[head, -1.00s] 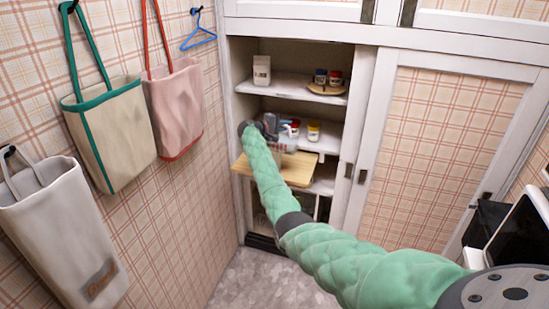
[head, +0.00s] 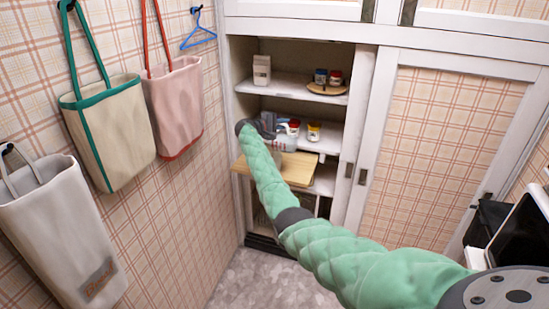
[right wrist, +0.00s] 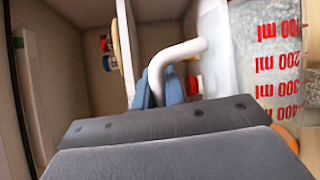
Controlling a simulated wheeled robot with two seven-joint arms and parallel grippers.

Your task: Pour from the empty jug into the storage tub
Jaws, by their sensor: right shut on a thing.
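The clear measuring jug (head: 284,139) is at the open cupboard, above a pale wooden board. In the right wrist view the jug (right wrist: 262,85) fills the upper right, with red ml marks that read upside down and a white handle (right wrist: 183,51). My right gripper (head: 268,126) is at the jug's left side, and its blue fingers (right wrist: 165,90) are shut on the handle. I see no contents in the jug. I cannot make out the storage tub; the arm and jug hide part of the shelf. My left gripper is not in view.
The wooden board (head: 285,171) juts from the cupboard under the jug. Small jars (head: 314,131) stand on the middle shelf to the right. A white carton (head: 262,70) and jars on a round board (head: 327,90) are on the upper shelf. Bags hang at left.

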